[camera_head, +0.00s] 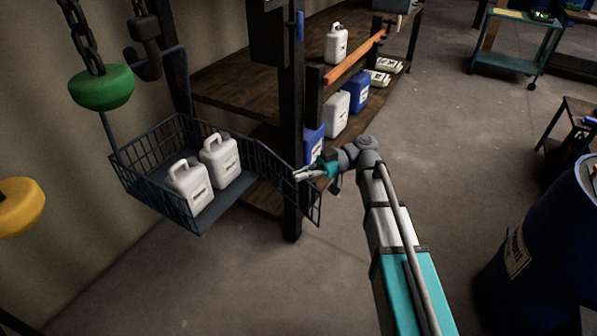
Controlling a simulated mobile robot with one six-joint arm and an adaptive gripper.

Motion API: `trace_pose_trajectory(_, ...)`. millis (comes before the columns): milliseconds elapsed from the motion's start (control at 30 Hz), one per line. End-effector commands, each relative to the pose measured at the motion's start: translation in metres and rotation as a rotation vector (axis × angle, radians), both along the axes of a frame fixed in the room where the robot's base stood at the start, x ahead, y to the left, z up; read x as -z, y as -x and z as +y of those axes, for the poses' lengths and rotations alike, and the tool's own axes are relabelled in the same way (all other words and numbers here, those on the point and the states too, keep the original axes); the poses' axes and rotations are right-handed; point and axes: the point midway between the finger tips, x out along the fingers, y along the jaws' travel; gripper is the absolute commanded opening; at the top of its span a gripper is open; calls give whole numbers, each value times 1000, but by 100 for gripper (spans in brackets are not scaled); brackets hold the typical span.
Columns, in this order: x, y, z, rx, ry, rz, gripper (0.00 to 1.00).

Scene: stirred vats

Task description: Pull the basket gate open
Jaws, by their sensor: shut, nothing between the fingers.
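The dark wire basket (150,190) hangs at the left in the head view, with two white jerrycans (190,186) standing inside on its floor. Its mesh gate (270,172) stands swung out from the basket's back right corner towards the shelf post. The basket's right side, facing me, is open. My gripper (298,174) is at the gate's upper edge near its free end. Its fingers look closed with nothing between them. I cannot tell whether they touch the gate. The gate's lower right part shows below my gripper.
A dark post (291,100) stands right behind the gate. Wooden shelves (235,82) behind hold white and blue jerrycans (357,88) and an orange beam (354,58). A green weight (101,88) hangs above the basket. A blue drum (548,250) stands at right; the floor between is clear.

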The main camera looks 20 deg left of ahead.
Motion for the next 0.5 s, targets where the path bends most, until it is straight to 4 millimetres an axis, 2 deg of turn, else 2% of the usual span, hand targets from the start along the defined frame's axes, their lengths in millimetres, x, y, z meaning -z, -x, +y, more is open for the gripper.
trace_pose_trajectory(267, 39, -1, -17, 70, 183, 39, 0)
trace_pose_trajectory(367, 59, -2, -27, 112, 277, 60, 0)
trace_pose_trajectory(500, 94, -4, -46, 196, 445, 102, 0)
